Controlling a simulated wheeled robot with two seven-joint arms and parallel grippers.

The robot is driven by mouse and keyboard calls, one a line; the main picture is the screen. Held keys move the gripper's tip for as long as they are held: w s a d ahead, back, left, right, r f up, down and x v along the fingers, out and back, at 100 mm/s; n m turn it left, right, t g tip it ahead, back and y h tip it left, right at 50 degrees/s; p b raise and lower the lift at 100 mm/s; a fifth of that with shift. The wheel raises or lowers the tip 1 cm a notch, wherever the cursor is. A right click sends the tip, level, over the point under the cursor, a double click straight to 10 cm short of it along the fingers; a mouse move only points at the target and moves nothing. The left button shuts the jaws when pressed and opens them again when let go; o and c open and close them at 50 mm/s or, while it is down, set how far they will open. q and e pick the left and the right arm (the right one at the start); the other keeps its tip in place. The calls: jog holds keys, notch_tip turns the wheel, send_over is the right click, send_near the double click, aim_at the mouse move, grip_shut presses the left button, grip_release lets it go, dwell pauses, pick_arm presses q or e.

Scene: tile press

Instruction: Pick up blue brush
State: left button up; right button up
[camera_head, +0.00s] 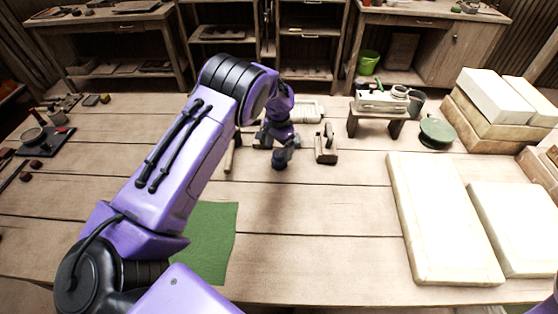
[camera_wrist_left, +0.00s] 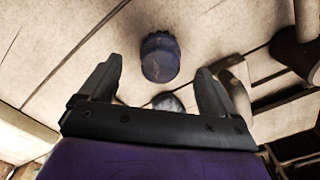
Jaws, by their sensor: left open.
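The blue brush (camera_head: 279,161) looks like a short, dark blue, rounded piece near the middle of the table in the head view. In the left wrist view the blue brush (camera_wrist_left: 160,57) shows as a dark blue, round-ended shape, in line with the gap between the fingers. My left gripper (camera_head: 284,143) is close behind it in the head view, partly hidden by its own wrist. My left gripper (camera_wrist_left: 159,72) is open, with one finger on each side of the gap. My right gripper is out of view.
A wooden block tool (camera_head: 326,153) stands just right of the brush. A small raised stand (camera_head: 376,124) is further right. A large pale slab (camera_head: 440,220) lies at the right. A green mat (camera_head: 213,245) is partly under my left arm. The table's front middle is clear.

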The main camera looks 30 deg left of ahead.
aim_at(279, 152)
pick_arm(q)
notch_tip(279, 152, down, 5)
jog(key=shift+w+f+p, duration=0.1)
jog(key=shift+w+p, duration=0.05)
jog(key=shift+p, duration=0.75)
jog(key=shift+f, duration=0.3)
jog(key=c, duration=1.2)
jog(key=shift+r, duration=0.1)
notch_tip(279, 152, up, 3)
jog(key=shift+r+b, duration=0.1)
jog(key=shift+b, duration=0.25)
jog(key=s+d+r, duration=0.1)
jog(key=s+r, duration=0.2)
jog(key=s, duration=0.1)
jog(key=s+d+r+b, duration=0.1)
jog(key=s+d+r, duration=0.1)
jog(key=s+r, duration=0.1)
jog(key=s+d+r+b, duration=0.1)
jog(key=s+d+r, duration=0.1)
jog(key=s, duration=0.4)
jog(key=shift+r, duration=0.85)
